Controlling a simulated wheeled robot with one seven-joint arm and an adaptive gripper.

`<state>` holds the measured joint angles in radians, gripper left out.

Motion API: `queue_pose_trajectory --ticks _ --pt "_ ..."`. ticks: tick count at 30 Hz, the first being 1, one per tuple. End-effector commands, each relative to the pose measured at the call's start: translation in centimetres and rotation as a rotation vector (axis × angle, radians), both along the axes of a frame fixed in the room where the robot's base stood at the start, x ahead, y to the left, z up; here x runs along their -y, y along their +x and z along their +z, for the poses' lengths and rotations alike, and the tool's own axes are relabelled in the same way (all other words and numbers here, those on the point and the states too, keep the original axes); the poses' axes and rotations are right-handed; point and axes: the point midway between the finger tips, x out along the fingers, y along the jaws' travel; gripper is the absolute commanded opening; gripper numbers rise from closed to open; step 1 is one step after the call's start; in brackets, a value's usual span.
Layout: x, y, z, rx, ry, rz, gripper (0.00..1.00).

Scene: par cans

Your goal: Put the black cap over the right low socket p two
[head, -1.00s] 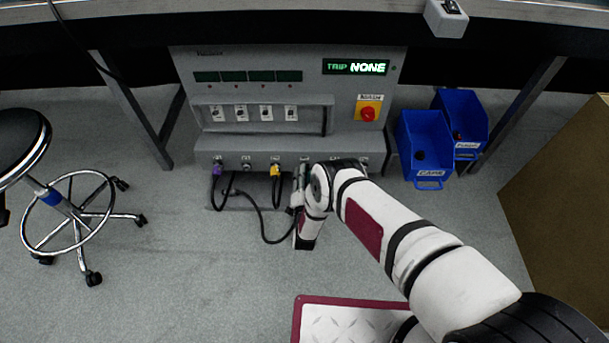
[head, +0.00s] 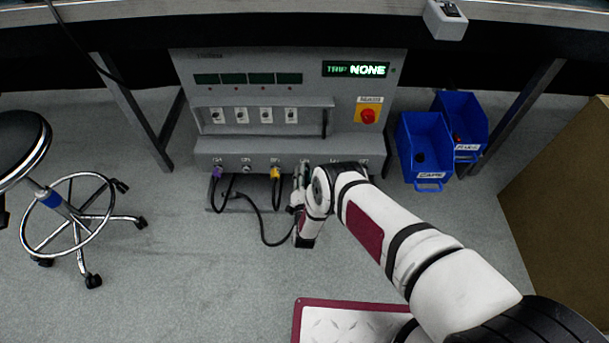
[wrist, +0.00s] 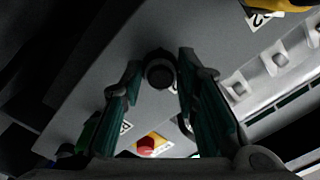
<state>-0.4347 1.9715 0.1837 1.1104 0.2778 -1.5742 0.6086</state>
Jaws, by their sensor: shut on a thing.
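My gripper (wrist: 160,70) is at the low front ledge of the grey test panel. In the wrist view its two green-lined fingers are closed on a round black cap (wrist: 159,74), which faces the panel's grey surface. I cannot tell whether the cap is over a socket or just in front of one. In the head view my gripper (head: 302,178) is partly hidden by my own wrist, and the cap does not show there. The sockets behind my arm are mostly covered, so I cannot make out p two clearly.
A purple plug (head: 217,172) and a yellow plug (head: 275,173) sit in sockets to the left, with black cables hanging to the floor. Blue bins (head: 425,140) stand to the right, the nearer one holding a black cap (head: 421,156). A stool (head: 62,200) is at far left.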

Motion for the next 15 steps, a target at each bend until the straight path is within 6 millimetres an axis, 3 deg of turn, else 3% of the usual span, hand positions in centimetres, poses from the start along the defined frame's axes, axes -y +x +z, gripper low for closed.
queue_pose_trajectory --ticks 3,4,7,15 --pt "0.02 -0.05 -0.01 0.0 0.0 0.0 0.17" --pt "0.02 -0.05 -0.01 0.0 0.0 0.0 0.31" --pt "0.01 -0.06 -0.02 0.0 0.0 0.0 0.52" --pt "0.01 -0.07 -0.03 -0.001 0.0 0.0 0.52"
